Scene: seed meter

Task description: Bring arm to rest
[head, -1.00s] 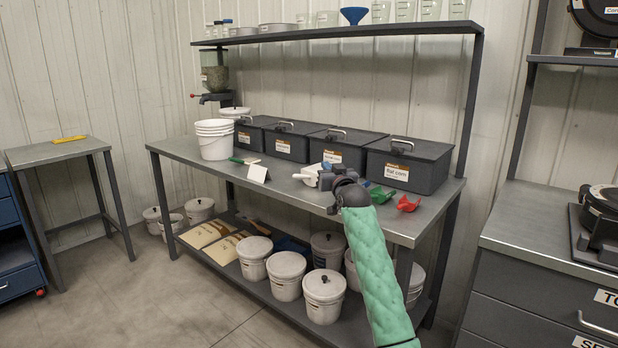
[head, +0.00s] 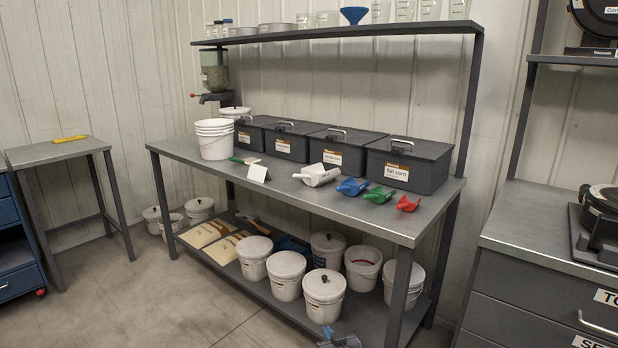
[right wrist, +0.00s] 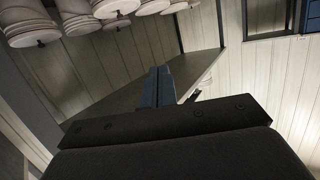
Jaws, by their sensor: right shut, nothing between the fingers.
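My right gripper (head: 328,334) shows only at the bottom edge of the head view, in front of the bench and low, below its lower shelf's front edge in the picture. Most of the arm is out of that view. In the right wrist view its two dark blue fingers (right wrist: 158,88) lie together, shut and empty, apart from anything else. My left gripper is in neither view.
The workbench (head: 400,225) holds a white scoop (head: 317,175), blue (head: 352,187), green (head: 379,195) and red (head: 407,204) scoops, and lidded dark bins (head: 410,165). White buckets (head: 324,297) stand on the lower shelf. The floor (head: 150,290) at left is clear.

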